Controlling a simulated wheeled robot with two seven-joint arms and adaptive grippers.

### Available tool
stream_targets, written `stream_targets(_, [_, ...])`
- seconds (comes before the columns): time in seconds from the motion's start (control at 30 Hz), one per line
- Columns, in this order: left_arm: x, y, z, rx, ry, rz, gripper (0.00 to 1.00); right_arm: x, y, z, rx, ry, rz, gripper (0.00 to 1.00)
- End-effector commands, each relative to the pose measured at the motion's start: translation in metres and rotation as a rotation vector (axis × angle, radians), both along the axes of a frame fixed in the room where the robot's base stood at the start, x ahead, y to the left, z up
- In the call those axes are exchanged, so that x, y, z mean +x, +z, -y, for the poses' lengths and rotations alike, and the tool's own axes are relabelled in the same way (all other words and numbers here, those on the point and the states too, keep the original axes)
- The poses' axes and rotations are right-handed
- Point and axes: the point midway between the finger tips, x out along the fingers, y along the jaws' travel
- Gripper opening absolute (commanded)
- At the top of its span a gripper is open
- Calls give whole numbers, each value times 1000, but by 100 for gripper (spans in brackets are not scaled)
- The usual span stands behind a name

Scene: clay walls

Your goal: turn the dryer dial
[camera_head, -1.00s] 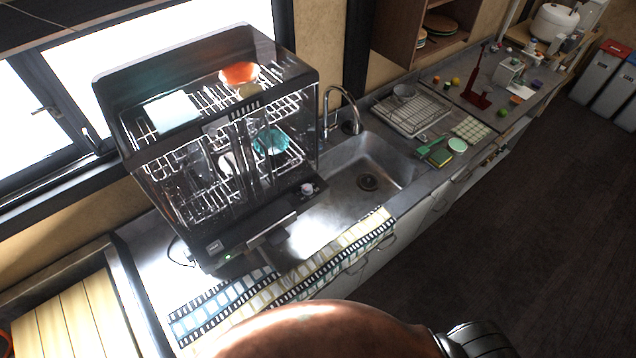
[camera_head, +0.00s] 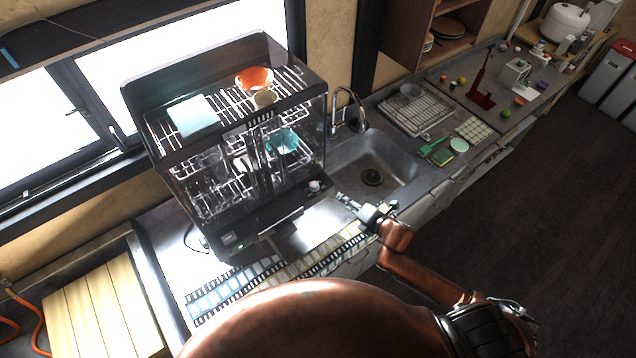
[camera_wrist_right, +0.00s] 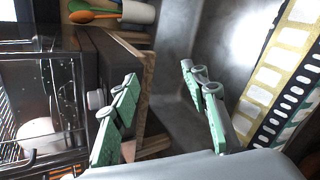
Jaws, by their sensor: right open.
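The dish dryer (camera_head: 240,140) is a dark, glass-sided cabinet with dishes on wire racks, standing on the counter left of the sink. Its small pale dial (camera_head: 315,186) sticks out at the right end of the lower front panel. The dial also shows in the wrist view (camera_wrist_right: 97,98), left of my green-tipped fingers. My right gripper (camera_head: 347,201) is open and empty, to the right of and a little in front of the dial. In the wrist view its fingers (camera_wrist_right: 158,85) are spread apart, and the left one appears close to the dial. My left gripper is out of view.
The metal sink (camera_head: 390,175) and its tall faucet (camera_head: 348,105) lie right of the dryer. A film-strip-patterned mat (camera_head: 235,290) lies along the counter's front edge. A drying rack (camera_head: 415,110) and a green sponge (camera_head: 441,157) are beyond the sink.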

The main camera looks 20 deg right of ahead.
Motion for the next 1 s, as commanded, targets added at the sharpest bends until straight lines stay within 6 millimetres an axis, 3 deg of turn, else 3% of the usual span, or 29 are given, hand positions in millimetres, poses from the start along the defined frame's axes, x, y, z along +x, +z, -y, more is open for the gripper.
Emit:
stream_targets(0.03, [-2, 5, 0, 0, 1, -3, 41, 8, 22, -8, -130, 142, 87, 41])
stream_targets(0.1, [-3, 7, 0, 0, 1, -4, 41, 13, 44, -20, -294, 323, 206, 41])
stream_targets(0.2, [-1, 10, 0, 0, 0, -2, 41, 13, 67, -32, -494, 535, 357, 41])
stream_targets(0.4, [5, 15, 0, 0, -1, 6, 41, 6, 93, -40, -756, 803, 569, 41])
stream_targets(0.63, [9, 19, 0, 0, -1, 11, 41, 10, 96, -49, -831, 878, 639, 41])
stream_targets(1.0, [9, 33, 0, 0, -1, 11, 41, 47, 75, -83, -830, 876, 636, 41])
